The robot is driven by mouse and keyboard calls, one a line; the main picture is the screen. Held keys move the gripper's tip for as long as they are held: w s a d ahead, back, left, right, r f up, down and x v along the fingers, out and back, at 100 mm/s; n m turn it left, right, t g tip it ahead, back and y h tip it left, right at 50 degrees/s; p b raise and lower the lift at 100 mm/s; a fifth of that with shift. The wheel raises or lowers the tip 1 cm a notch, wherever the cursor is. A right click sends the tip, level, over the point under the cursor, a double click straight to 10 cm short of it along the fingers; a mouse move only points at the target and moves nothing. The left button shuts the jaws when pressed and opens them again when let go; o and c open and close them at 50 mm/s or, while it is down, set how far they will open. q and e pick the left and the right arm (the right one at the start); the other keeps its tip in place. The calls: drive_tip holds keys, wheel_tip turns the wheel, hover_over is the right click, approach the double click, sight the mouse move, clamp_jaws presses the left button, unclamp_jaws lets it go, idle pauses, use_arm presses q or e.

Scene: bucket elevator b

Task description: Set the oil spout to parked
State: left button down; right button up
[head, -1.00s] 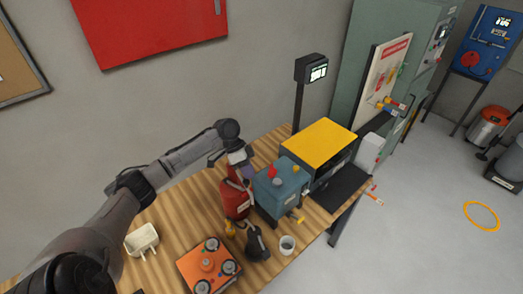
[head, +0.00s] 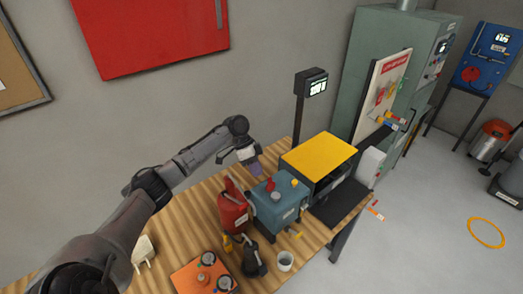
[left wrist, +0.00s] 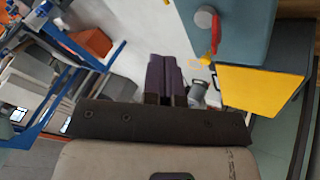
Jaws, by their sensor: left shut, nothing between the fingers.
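A red can (head: 233,208) with a grey tube-like part at its side stands on the wooden table, beside a blue-grey box (head: 277,203). The box has a red lever and small coloured parts on top; the red lever (left wrist: 214,34) also shows in the left wrist view. I cannot tell for sure which part is the oil spout. My left gripper (head: 257,170) is shut and empty, above the table behind the red can and the box, apart from both. Its purple fingers (left wrist: 163,62) are together in the left wrist view. My right gripper is not in view.
A yellow-topped machine (head: 320,155) stands right of the box. A dark oil can (head: 252,262), a white cup (head: 285,261) and an orange panel with knobs (head: 203,276) are at the table's front. A display post (head: 299,115) rises behind. Bare table lies left of the red can.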

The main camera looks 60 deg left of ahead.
use_arm(q)
drive_tip(key=w+a+r+b, duration=0.1)
drive_tip(key=a+r, duration=0.3)
drive_tip(key=r, duration=0.2)
drive_tip(key=shift+w+b, duration=0.35)
drive_tip(key=shift+w, duration=0.05)
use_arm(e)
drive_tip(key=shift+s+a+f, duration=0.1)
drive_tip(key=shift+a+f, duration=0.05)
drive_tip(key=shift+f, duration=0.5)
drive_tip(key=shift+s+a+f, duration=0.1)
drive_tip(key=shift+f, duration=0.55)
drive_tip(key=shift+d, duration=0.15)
use_arm(q)
drive_tip(key=shift+d, duration=0.1)
